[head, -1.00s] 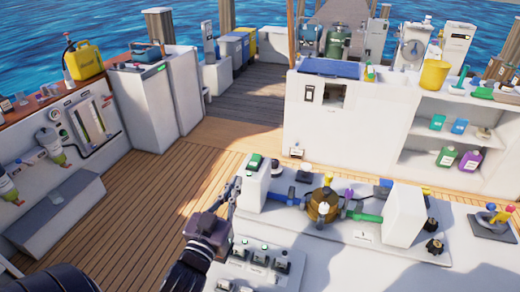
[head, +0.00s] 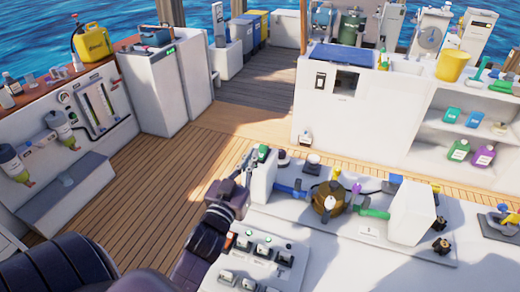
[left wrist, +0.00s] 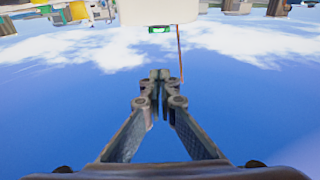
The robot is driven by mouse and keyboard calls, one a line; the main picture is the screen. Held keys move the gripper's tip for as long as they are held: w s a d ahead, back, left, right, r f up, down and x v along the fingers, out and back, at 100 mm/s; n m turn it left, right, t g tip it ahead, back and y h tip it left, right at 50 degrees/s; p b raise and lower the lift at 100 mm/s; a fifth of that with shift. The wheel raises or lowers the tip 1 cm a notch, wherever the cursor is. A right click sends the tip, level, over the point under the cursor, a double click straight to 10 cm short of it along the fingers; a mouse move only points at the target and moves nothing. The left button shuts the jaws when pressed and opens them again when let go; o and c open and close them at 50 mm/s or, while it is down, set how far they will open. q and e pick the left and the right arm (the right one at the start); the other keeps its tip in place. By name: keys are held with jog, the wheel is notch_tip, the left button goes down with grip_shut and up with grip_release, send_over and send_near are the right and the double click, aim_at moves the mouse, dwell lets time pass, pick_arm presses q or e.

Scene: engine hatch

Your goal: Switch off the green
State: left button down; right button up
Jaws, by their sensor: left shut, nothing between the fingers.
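A small green part (head: 263,152) shows at the top of an upright white block (head: 262,184) on the hatch deck. In the left wrist view a lit green element (left wrist: 160,29) sits on the lower edge of a white body, beyond the fingertips. My left gripper (head: 249,160) is shut and empty, just left of the green part in the head view. I cannot tell whether it touches it. In the left wrist view the gripper's fingertips (left wrist: 160,76) are together. My right gripper is not in view.
A panel of several small switches (head: 262,250) lies in front of my left arm, with little lights on it. A brass-coloured housing (head: 329,199) with blue and green pipe ends stands right of the white block. Open plank floor (head: 170,190) lies to the left.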

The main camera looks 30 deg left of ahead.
aim_at(260, 156)
pick_arm(q)
jog(key=p+x, duration=0.1)
jog(key=x, duration=0.4)
jog(key=shift+r, duration=0.1)
jog(key=f, duration=0.1)
jog(key=w+f, duration=0.1)
jog(key=f, duration=0.1)
jog(key=shift+w+a, duration=0.15)
jog(key=shift+a, duration=0.1)
jog(key=shift+w+f, duration=0.15)
jog(key=shift+f, duration=0.4)
jog(key=shift+r, duration=0.1)
